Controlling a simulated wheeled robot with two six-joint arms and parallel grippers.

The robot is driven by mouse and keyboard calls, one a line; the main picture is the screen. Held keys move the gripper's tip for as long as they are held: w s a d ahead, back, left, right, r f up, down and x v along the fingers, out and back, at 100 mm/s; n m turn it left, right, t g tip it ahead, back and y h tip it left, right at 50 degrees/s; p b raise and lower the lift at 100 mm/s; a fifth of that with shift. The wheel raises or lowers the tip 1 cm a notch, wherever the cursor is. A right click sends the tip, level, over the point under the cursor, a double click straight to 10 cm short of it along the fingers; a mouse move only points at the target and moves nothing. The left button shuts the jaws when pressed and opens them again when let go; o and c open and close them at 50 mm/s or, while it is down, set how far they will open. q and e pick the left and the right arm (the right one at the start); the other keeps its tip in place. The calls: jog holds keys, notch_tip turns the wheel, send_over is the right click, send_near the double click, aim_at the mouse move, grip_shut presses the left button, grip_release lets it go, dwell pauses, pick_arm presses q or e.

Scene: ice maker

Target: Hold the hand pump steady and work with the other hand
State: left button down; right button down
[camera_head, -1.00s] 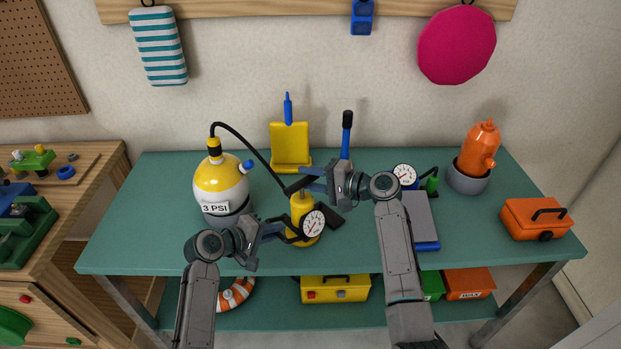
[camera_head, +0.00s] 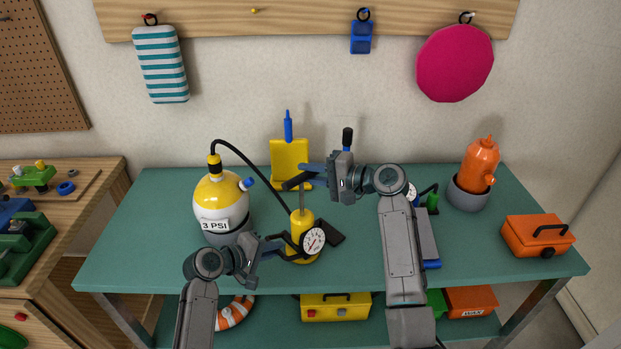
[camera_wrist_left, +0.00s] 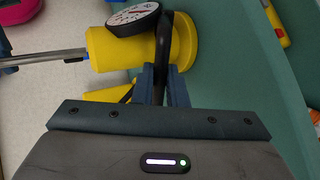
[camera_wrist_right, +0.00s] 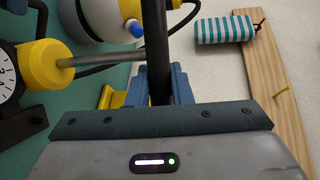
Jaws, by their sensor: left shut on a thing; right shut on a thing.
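The yellow hand pump (camera_head: 303,221) stands upright on the green table, with a round white gauge (camera_head: 313,241) at its side. My left gripper (camera_head: 280,245) is shut on a black curved bar (camera_wrist_left: 163,45) beside the pump body. A grey rod (camera_head: 301,198) rises from the pump to a black crossbar handle (camera_wrist_right: 155,40). My right gripper (camera_head: 308,173) is shut on this handle, above the pump body. The yellow and white tank (camera_head: 222,196), with a 3 PSI label, stands left of the pump. A black hose (camera_head: 245,149) runs from its top towards the pump.
An orange bottle sits in a grey bowl (camera_head: 468,195), near an orange toolbox (camera_head: 538,236).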

jog(key=shift+r, duration=0.2)
jog(key=c, duration=1.3)
grip_release()
jog(key=shift+s, duration=0.1)
jog(key=v, duration=1.2)
